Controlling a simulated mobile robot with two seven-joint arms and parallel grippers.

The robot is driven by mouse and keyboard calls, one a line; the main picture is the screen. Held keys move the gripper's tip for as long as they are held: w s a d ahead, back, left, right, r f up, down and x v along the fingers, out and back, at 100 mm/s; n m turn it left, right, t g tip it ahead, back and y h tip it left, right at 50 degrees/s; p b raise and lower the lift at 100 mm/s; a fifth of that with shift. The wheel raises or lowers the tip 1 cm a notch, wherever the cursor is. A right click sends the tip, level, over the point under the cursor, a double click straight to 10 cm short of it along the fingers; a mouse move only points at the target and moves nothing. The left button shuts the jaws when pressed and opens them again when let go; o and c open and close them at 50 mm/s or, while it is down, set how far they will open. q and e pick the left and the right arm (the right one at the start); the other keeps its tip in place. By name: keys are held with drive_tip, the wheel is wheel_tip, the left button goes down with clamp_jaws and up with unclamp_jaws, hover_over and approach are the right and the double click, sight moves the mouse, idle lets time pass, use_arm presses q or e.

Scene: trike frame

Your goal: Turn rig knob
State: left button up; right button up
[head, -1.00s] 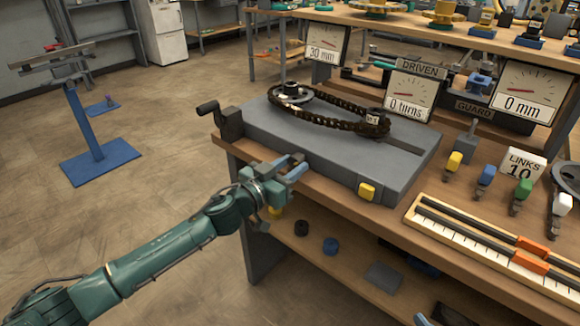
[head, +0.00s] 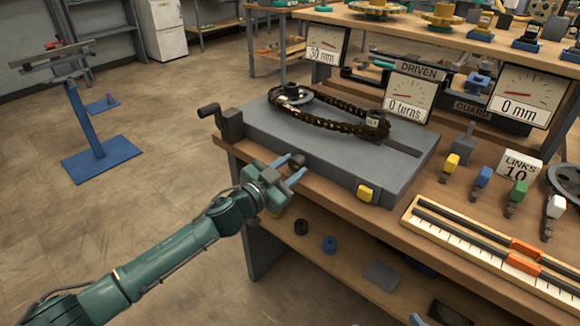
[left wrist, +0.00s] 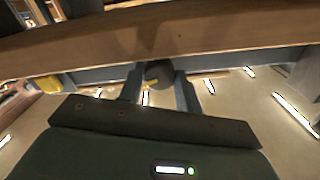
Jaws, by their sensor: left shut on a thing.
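The rig (head: 330,150) is a flat grey block on the wooden bench, with a dark chain (head: 335,120) looped on top. A small dark round knob (head: 297,160) shows at its front side. My left gripper (head: 288,168) has one blue-grey finger on each side of the knob and is shut on it. In the left wrist view the knob (left wrist: 158,72) sits between the two fingertips, below the bench edge in the picture. Whether the knob has turned cannot be told. My right gripper is not in view.
A dark crank (head: 212,112) sticks out at the rig's left end, and a yellow block (head: 365,194) sits at its front. Dials (head: 408,96) stand behind, one reading 0 turns. A ruler tray (head: 490,245) lies at right.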

use_arm(q)
drive_tip(key=o, duration=1)
drive_tip(key=shift+a, duration=0.1)
drive_tip(key=v, duration=1.3)
drive_tip(key=shift+p, duration=0.4)
drive_tip(key=shift+s, duration=0.1)
